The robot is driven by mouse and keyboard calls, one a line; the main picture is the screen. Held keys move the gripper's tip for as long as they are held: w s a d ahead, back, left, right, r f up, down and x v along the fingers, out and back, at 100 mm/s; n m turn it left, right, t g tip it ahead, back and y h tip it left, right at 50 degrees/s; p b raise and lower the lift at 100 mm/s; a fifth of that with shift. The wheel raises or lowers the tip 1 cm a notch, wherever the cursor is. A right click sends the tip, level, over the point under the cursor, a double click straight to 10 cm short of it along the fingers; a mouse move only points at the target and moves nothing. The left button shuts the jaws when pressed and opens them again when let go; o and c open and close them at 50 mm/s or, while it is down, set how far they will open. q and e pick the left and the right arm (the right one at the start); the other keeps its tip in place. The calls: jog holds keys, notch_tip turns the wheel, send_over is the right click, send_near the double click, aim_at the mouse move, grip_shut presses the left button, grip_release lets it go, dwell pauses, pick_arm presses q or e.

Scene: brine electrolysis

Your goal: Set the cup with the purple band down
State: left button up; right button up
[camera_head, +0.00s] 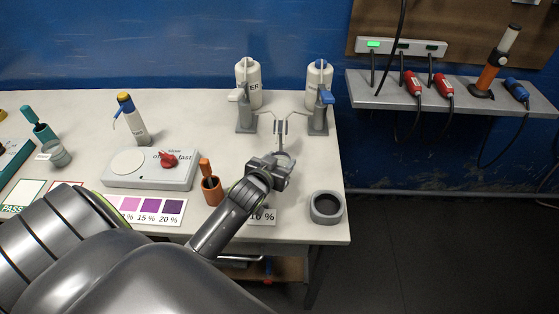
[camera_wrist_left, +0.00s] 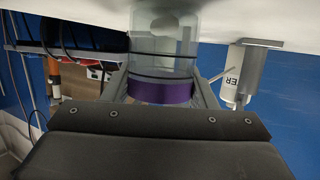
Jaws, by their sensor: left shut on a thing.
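The cup with the purple band (camera_wrist_left: 160,91) shows in the left wrist view as a clear cup with dark lines around it. It sits between the two fingers of my left gripper (camera_wrist_left: 162,84), which is shut on it. The cup cannot be made out there, hidden by the gripper and wrist. From these views I cannot tell whether the cup touches the table. My right gripper is in neither view.
A round grey holder (camera_head: 326,208) stands right of my gripper, near the table edge. An orange pot (camera_head: 212,190) and a stirrer plate with red knob (camera_head: 150,170) are left. Two white bottles (camera_head: 319,85) stand behind.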

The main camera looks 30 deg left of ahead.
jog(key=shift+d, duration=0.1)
pick_arm(q)
jog(key=shift+f, duration=0.15)
jog(key=o, duration=1.1)
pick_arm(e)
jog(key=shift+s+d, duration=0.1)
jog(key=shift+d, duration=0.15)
pick_arm(q)
jog(key=b+v, duration=0.1)
jog(key=v, duration=1.1)
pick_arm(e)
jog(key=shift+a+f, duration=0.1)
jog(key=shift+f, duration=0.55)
